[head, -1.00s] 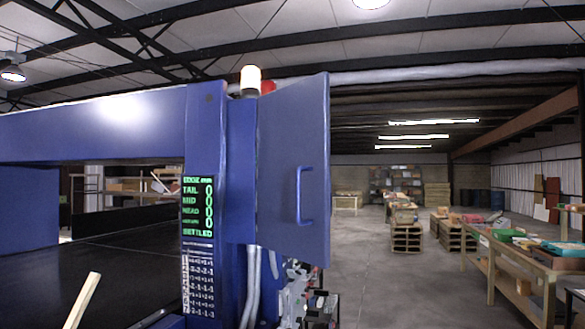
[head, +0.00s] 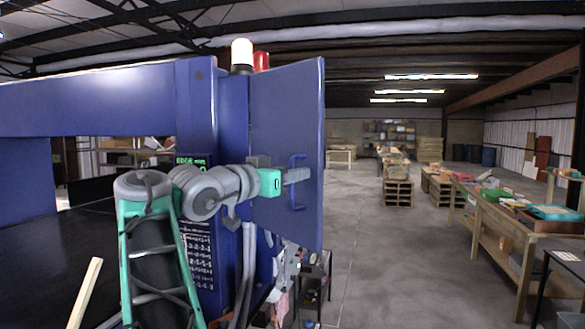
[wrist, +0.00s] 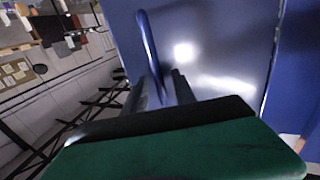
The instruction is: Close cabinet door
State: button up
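The blue cabinet door (head: 275,105) stands open, swung out to the right of the blue machine column (head: 197,110). Its blue bar handle (head: 297,201) is near the door's outer edge; it also shows in the wrist view (wrist: 148,40). My gripper (head: 303,174) is at the handle, coming from the left. In the wrist view my two fingers (wrist: 161,88) are apart, and the handle's lower end appears to lie between them. Whether they touch the bar cannot be told. The cabinet's inside is mostly hidden by the door and my arm.
Grey hoses (head: 247,270) and fittings show below the door. A small dark stand (head: 315,285) is beneath it to the right. A beacon light (head: 242,54) sits on top. Open concrete floor (head: 375,265) lies right of the door, with a wooden workbench (head: 493,240) farther right.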

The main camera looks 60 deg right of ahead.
jog(key=shift+d, duration=0.1)
grip_shut()
dwell(0.3)
dwell(1.1)
